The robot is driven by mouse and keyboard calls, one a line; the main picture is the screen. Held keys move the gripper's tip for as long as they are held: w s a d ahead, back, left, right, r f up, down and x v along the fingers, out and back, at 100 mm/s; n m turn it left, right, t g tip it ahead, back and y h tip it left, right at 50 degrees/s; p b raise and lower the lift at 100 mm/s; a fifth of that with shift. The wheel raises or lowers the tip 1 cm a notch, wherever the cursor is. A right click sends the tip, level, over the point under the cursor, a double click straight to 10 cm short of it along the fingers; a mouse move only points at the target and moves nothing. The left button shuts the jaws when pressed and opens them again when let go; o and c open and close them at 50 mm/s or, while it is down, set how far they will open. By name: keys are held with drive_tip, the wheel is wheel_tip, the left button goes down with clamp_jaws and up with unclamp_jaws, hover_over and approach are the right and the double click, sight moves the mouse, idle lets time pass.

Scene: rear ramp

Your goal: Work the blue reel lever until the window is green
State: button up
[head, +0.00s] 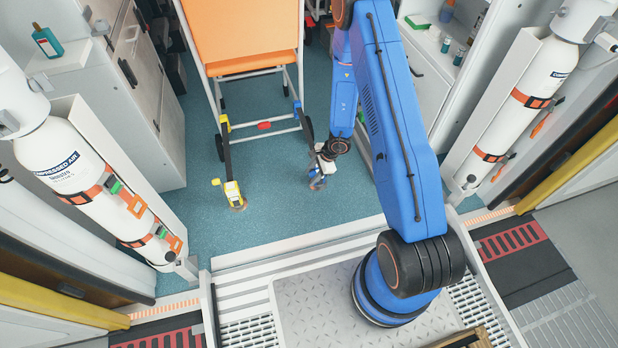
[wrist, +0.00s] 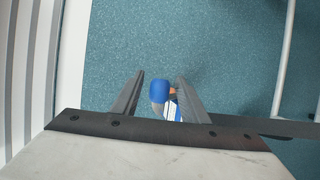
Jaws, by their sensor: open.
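The blue lever (wrist: 159,88) shows in the wrist view between my gripper's two dark fingers, near their tips. My gripper (wrist: 161,84) is open, with a finger on each side of the lever; I cannot tell whether either touches it. A blue-and-white part (wrist: 171,108) and a small orange patch (wrist: 174,91) show beside the lever, partly hidden by the right finger. In the head view my gripper (head: 318,181) is low over the teal floor and hides most of the blue reel. I cannot make out a green window in either view.
A yellow reel (head: 233,193) sits on the floor to the left, with a dark strap up to the orange wheeled chair (head: 245,38). The chair's frame stands close behind my gripper. Compressed-air cylinders (head: 75,165) line both sides. The teal floor (head: 195,215) at front left is clear.

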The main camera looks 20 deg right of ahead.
drive_tip(key=shift+x, duration=1.45)
drive_tip(key=shift+c, duration=0.5)
clamp_jaws()
